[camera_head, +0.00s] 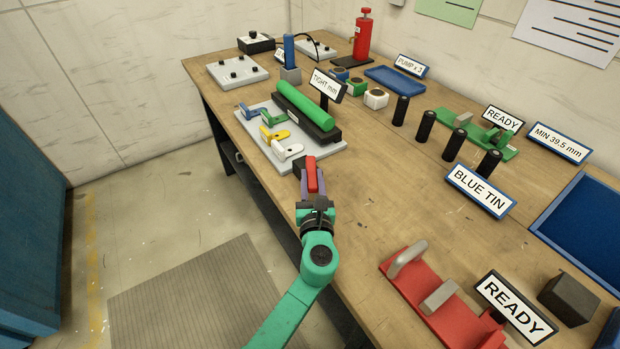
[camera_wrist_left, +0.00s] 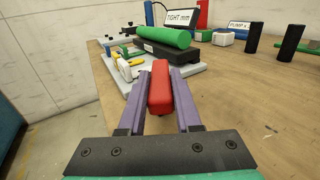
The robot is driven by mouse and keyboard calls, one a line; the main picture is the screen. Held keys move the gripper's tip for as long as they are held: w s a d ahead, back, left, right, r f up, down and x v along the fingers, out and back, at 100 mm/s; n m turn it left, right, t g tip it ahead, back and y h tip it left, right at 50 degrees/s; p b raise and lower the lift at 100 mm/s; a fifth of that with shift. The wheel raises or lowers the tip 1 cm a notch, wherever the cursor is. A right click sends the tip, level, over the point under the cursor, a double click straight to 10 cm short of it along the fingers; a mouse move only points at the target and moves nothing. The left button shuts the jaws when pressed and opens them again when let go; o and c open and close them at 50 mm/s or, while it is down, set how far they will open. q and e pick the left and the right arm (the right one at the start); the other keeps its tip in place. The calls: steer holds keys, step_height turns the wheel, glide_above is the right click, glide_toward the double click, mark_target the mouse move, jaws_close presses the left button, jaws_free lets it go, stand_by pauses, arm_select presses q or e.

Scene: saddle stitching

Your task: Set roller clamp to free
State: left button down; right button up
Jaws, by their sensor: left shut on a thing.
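A green roller (camera_head: 305,106) lies on a black base (camera_head: 318,130) on a grey plate (camera_head: 308,149), beside a sign (camera_head: 328,84) reading "TIGHT mm". Blue, green, yellow (camera_head: 274,134) and white (camera_head: 287,150) lever-like pieces stand along the plate's left side. My left gripper (camera_head: 312,180) is just in front of the plate, its purple fingers shut on a red piece (camera_wrist_left: 160,92). The red piece's lower end is hidden, so I cannot tell whether it is attached to anything. The roller also shows in the left wrist view (camera_wrist_left: 158,36). My right gripper is not in view.
Several black cylinders (camera_head: 453,145) stand right of the plate. A red fixture (camera_head: 440,305) and a "READY" sign (camera_head: 514,306) are at the near right, with a blue tray (camera_head: 586,222) beyond. The tabletop between my left gripper and the "BLUE TIN" sign (camera_head: 480,191) is clear.

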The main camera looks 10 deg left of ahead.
arm_select(q)
steer(key=shift+f, duration=0.1)
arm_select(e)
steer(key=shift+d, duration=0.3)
arm_select(q)
steer(key=c, duration=0.6)
jaws_free()
steer(key=s+b, duration=0.1)
steer(key=s, duration=0.3)
steer(key=s+d, duration=0.1)
steer(key=s, duration=0.4)
steer(key=s+d+b, duration=0.1)
steer(key=s, duration=0.3)
steer(key=shift+s+d+f+b, duration=0.1)
steer(key=shift+s+d+b, duration=0.1)
steer(key=shift+b, duration=0.1)
steer(key=shift+s, duration=0.5)
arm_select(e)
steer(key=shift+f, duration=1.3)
